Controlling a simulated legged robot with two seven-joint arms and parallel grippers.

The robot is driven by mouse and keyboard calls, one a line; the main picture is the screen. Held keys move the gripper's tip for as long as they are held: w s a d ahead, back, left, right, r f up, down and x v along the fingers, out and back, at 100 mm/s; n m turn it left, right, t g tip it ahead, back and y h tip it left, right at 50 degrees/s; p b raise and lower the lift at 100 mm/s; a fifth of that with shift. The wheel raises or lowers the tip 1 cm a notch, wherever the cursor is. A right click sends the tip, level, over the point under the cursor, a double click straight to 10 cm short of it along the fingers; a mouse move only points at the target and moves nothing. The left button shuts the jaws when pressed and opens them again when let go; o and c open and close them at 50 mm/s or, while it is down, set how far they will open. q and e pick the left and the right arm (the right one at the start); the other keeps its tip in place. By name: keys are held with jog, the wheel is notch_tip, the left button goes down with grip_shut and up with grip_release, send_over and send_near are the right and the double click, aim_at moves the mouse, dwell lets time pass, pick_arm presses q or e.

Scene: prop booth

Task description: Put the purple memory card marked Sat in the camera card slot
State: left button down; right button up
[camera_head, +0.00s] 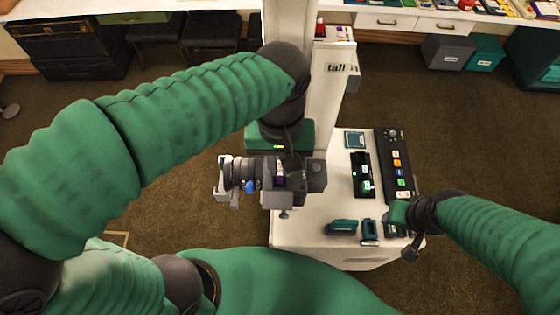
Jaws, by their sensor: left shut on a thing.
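A dark camera (314,176) with its lens to the left is held above or at the left edge of the white table. My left gripper (287,158) reaches down over the camera body, shut on a small purple and white piece (280,171), which looks like the purple memory card. Its marking is too small to read. The card lies against the camera; I cannot tell whether it is in the slot, which is hidden. My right gripper (400,228) is low at the table's right front edge; its fingers are unclear.
On the white table (310,236) are a dark strip with several coloured cards (398,168), a black holder (362,176), a teal-edged device (354,140) and teal items (341,227) at the front. A white post marked "tall" (330,95) stands behind.

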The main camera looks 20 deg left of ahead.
pick_arm(q)
jog(key=shift+f, duration=0.15)
jog(key=shift+f+b, duration=0.45)
jog(key=shift+f, duration=0.15)
jog(key=c, duration=1.4)
grip_release()
jog(key=shift+o, duration=0.2)
notch_tip(320, 180, up, 7)
jog(key=p, duration=0.6)
jog(key=shift+r+p, duration=0.1)
jog(key=shift+p, duration=0.3)
